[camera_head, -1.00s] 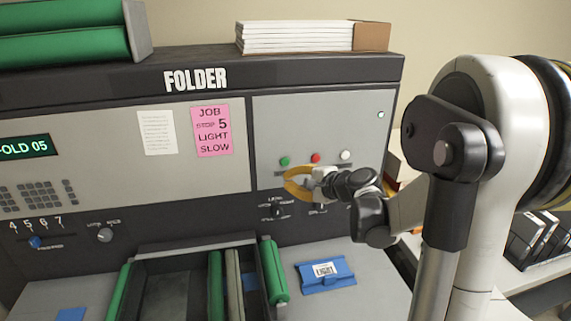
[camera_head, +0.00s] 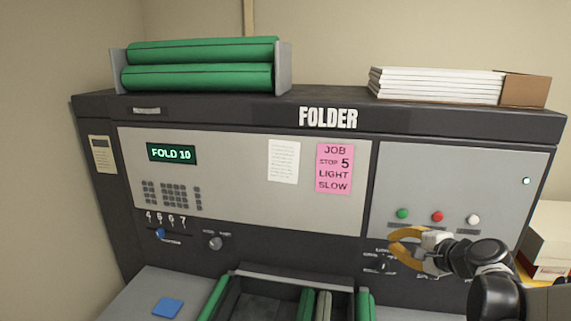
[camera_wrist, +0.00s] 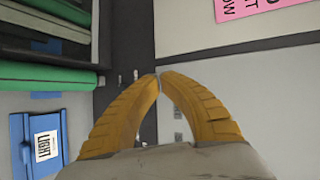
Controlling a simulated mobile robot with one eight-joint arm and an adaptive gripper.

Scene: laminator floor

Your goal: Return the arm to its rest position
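My gripper (camera_head: 392,243) has yellow fingers and is in front of the folder's lower right panel, beside the small switches below the coloured buttons. In the wrist view its fingertips (camera_wrist: 158,76) meet, and nothing is between them. The arm reaches in from the lower right in the head view; most of it is out of frame. The folder (camera_head: 240,185) is a grey and black machine.
A green button (camera_head: 402,214), a red button (camera_head: 437,216) and a white button (camera_head: 473,220) sit above my gripper. Green rollers (camera_head: 200,77) and stacked paper (camera_head: 436,85) lie on top. A blue LIGHT-labelled piece (camera_wrist: 38,145) shows in the wrist view.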

